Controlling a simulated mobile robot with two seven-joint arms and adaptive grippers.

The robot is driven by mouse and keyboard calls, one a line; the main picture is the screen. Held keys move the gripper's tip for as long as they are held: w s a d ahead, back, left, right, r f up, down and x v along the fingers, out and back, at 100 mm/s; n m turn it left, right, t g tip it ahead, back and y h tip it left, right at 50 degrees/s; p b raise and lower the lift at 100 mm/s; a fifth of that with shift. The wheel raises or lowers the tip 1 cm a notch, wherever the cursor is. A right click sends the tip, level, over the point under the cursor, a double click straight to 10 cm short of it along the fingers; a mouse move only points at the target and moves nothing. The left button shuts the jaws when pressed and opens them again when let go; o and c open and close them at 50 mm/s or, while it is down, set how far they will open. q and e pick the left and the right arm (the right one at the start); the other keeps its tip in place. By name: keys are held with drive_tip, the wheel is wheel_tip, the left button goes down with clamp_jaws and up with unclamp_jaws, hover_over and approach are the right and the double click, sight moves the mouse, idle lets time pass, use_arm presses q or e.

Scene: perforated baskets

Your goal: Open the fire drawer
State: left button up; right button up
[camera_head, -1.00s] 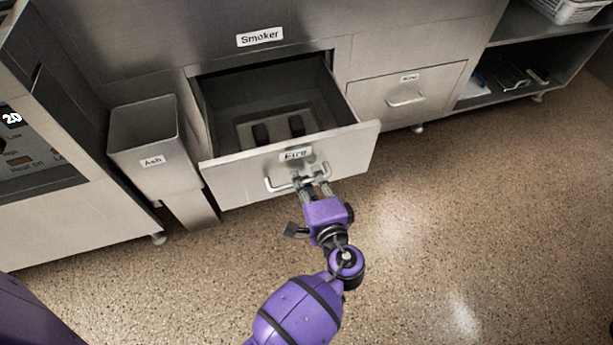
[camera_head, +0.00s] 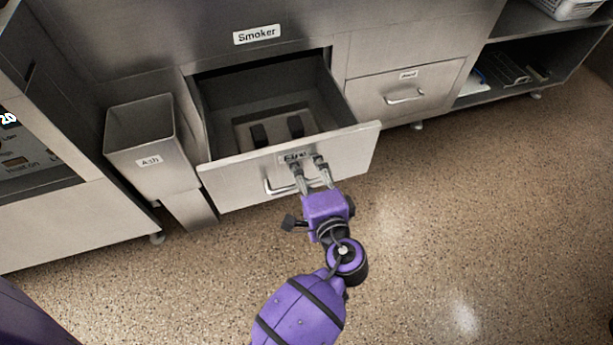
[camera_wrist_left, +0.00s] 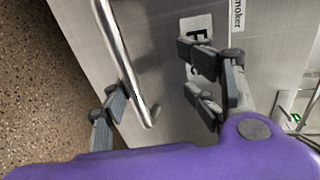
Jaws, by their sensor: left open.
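The fire drawer (camera_head: 235,185) is pulled out from the smoker, with its inside showing. Its metal bar handle (camera_head: 277,188) is on the front panel, below the "Fire" label. In the head view my left gripper (camera_head: 308,168) is open in front of the panel, its fingertips over the label and the handle's right part. In the left wrist view the handle bar (camera_wrist_left: 112,35) runs beside my open gripper (camera_wrist_left: 160,95). One finger is close to the bar, the other is by the label; whether either touches is unclear. My right gripper is not in view.
A metal bin labelled "Ash" (camera_head: 150,177) stands just left of the drawer. A second, closed drawer (camera_head: 375,98) is to the right. An open shelf (camera_head: 525,38) with items is farther right. The speckled floor (camera_head: 470,220) in front is clear.

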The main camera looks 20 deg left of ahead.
sight(305, 144)
use_arm(q)
drive_tip(key=o, duration=1)
drive_tip(key=r, duration=0.4)
drive_tip(key=w+r, duration=0.1)
drive_tip(key=r, duration=0.1)
drive_tip(key=shift+r, duration=0.8)
drive_tip(key=f, duration=0.3)
drive_tip(key=shift+s+d+f, duration=0.1)
drive_tip(key=shift+s+f, duration=0.25)
drive_tip(key=shift+c, duration=0.2)
drive_tip(key=shift+s+r, duration=0.15)
drive_tip(key=shift+s, duration=0.05)
drive_tip(key=shift+c, duration=1.1)
drive_tip(key=shift+s+d+p, duration=0.3)
drive_tip(key=shift+s, duration=0.05)
drive_tip(key=shift+c, duration=0.4)
drive_tip(key=shift+v, duration=0.85)
drive_tip(key=c, duration=0.8)
drive_tip(key=shift+o, duration=0.2)
drive_tip(key=s+d+p, duration=0.1)
drive_tip(key=s+d, duration=0.2)
drive_tip(key=s, duration=0.2)
drive_tip(key=shift+s+r+p, duration=0.25)
drive_tip(key=shift+s+p, duration=0.05)
drive_tip(key=shift+p, duration=0.1)
